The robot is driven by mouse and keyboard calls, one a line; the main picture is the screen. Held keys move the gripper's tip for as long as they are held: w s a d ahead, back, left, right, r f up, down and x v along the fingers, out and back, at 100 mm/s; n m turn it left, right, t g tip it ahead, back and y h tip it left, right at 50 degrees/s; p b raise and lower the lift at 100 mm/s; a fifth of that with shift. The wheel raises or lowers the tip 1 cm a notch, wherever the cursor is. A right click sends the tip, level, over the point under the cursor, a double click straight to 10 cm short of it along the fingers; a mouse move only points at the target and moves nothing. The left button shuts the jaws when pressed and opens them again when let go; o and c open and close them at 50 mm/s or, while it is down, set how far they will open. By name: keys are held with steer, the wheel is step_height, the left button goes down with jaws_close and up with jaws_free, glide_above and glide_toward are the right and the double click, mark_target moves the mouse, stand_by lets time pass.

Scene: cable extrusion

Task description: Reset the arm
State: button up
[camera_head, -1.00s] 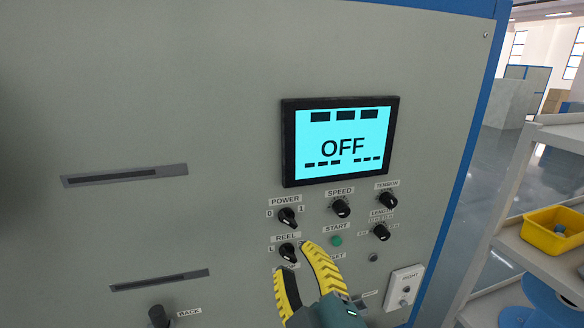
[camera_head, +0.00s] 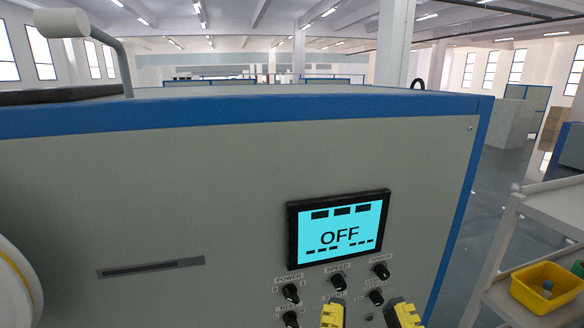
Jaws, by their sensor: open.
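My gripper (camera_head: 366,315) shows at the bottom edge of the head view, two yellow fingertips spread apart with nothing seen between them. It is in front of the lower part of the control panel. The rest of my arm is below the picture. The panel's screen (camera_head: 339,229) reads OFF on cyan. Below it are the black POWER knob (camera_head: 291,293), the SPEED knob (camera_head: 338,281) and the TENSION knob (camera_head: 381,270). The REEL knob (camera_head: 290,319) is partly cut off by the bottom edge. The fingertips cover part of the lower controls.
The grey machine cabinet (camera_head: 150,205) with a blue top edge fills the middle. A shelf rack (camera_head: 510,235) with a yellow bin (camera_head: 546,287) stands at the right. A bent grey pipe (camera_head: 118,60) rises at the upper left. Open floor shows behind at the right.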

step_height(320, 180, up, 9)
steer(key=p, duration=0.5)
steer(key=shift+r+p, duration=0.15)
steer(key=shift+p, duration=0.25)
